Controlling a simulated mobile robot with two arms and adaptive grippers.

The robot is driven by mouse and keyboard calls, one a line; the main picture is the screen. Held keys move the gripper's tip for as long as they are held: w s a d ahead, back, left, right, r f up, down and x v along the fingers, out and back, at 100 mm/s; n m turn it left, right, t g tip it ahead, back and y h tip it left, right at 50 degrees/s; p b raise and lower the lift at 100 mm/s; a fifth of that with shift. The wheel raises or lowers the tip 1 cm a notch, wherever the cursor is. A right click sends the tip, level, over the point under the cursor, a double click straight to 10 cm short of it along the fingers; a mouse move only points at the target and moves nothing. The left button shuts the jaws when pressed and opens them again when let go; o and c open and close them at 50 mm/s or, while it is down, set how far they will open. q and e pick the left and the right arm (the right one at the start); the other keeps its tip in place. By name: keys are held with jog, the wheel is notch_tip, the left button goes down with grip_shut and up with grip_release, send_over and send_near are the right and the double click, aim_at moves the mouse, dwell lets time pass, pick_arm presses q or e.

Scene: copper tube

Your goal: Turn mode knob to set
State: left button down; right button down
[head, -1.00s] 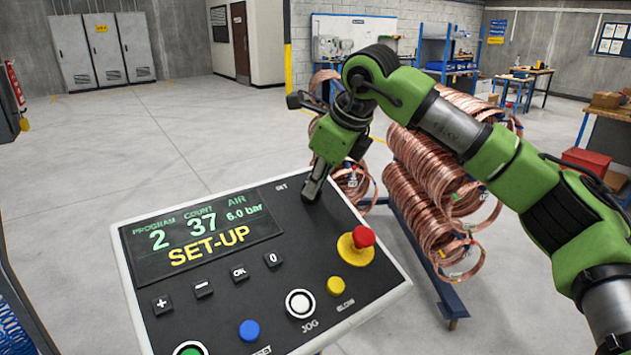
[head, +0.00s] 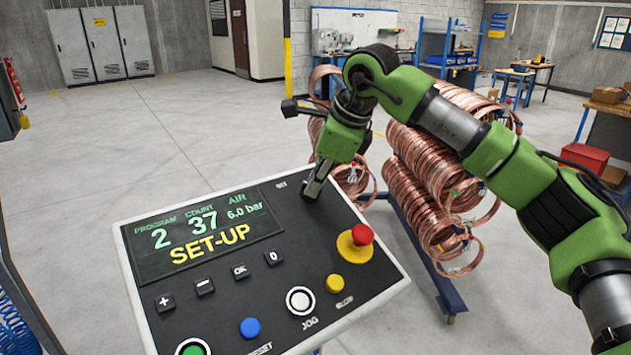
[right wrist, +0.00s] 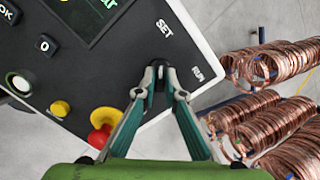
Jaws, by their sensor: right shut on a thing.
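The control panel (head: 220,300) is a dark, white-edged box tilted toward me. Its display (head: 205,232) reads SET-UP, program 2, count 37, air 6.0 bar. The black mode knob (head: 306,194) is at the panel's far right corner, mostly hidden by my right gripper (head: 314,188). In the right wrist view the gripper (right wrist: 160,74) is shut on the knob, with a finger on each side. The SET label (right wrist: 165,29) and the RUN label (right wrist: 197,73) show beside it. My left gripper is out of view.
A red emergency button (head: 362,235) on a yellow base sits near the knob. Yellow (head: 335,284), white JOG (head: 300,301), blue (head: 250,328) and green (head: 193,348) buttons line the near side. A rack of copper coils (head: 430,180) stands behind, to the right.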

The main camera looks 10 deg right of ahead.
jog(key=c, duration=2.1)
grip_release()
jog(key=shift+c, duration=0.2)
jog(key=shift+r, duration=0.15)
jog(key=v, duration=1.1)
jog(key=shift+s+r, duration=0.2)
jog(key=shift+r, duration=0.15)
jog(key=shift+d, duration=0.1)
